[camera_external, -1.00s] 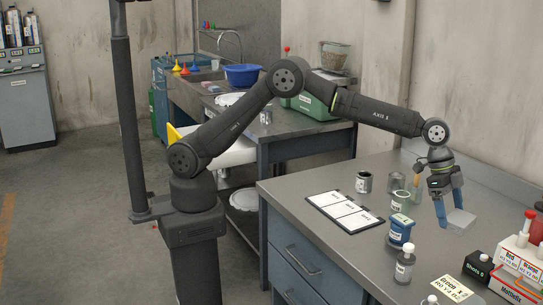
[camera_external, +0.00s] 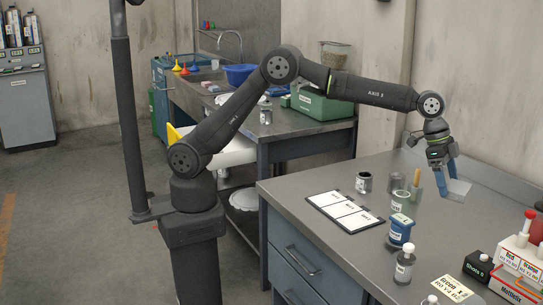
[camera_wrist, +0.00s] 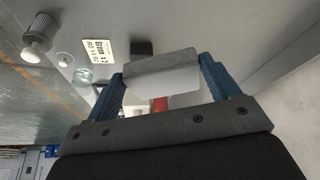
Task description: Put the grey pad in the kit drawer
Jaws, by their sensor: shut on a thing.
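My gripper (camera_external: 450,181) is shut on the grey pad (camera_external: 459,190), held in the air above the right part of the bench. In the wrist view the pad (camera_wrist: 163,82) spans the gap between the two blue fingers of my gripper (camera_wrist: 165,85). The bench front has an upper drawer (camera_external: 290,250) with a bar handle and another drawer (camera_external: 283,284) below it. Both look shut. I cannot read any label showing which is the kit drawer.
The bench's left front corner is bare.

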